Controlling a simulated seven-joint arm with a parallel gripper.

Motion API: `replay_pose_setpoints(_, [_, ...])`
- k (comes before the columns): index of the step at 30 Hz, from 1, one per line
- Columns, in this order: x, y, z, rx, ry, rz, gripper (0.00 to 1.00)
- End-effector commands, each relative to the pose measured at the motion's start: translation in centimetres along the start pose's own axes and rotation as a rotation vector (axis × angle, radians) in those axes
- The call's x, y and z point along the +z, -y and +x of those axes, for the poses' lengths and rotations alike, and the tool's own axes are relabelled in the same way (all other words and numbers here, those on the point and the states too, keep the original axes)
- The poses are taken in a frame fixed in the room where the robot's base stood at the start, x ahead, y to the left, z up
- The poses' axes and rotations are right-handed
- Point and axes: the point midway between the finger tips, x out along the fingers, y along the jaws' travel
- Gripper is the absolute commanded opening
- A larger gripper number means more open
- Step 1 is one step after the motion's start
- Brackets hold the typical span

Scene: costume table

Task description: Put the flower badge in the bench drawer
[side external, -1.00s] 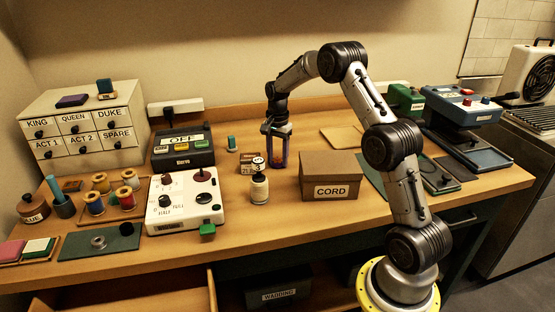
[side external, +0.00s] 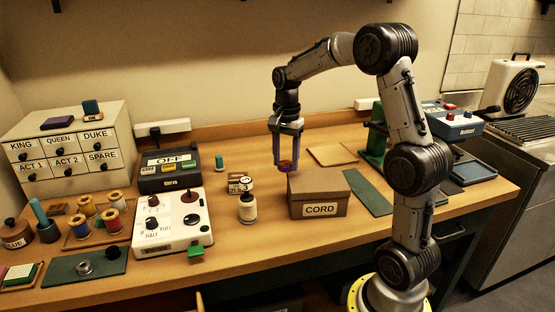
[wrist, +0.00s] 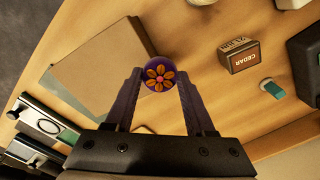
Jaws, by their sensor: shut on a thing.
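The flower badge (wrist: 159,74) is round and purple, with an orange flower on its face. My gripper (wrist: 159,85) is shut on it, one finger on each side, in the wrist view. In the side view my gripper (side external: 287,168) points down and holds the badge (side external: 286,166) in the air above the bench, behind and left of the CORD box. A narrow wooden edge (side external: 199,302) at the bottom of the side view may be part of an open bench drawer. Its inside is out of view.
The CORD box (side external: 320,194) stands close to my gripper. A CEDAR block (wrist: 238,56), a small bottle (side external: 247,208) and a white control box (side external: 171,221) stand to the left. Another drawer front with a handle (side external: 447,237) shows under the bench at the right.

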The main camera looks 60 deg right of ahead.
Motion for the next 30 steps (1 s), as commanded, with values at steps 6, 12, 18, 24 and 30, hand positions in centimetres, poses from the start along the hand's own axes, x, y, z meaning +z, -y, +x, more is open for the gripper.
replay_pose_setpoints(6, [1.0,-1.7,-0.9,0.001,0.000,0.000,0.00])
replay_pose_setpoints(12, [1.2,-2.0,-1.1,0.001,0.001,0.000,0.00])
replay_pose_setpoints(18, [1.1,-1.9,-3.4,-0.004,-0.003,0.000,0.00])
replay_pose_setpoints(24, [2.0,-1.3,-6.1,0.001,0.001,-0.028,0.00])
replay_pose_setpoints(30, [5.4,1.3,-6.1,0.000,0.000,-0.137,0.00])
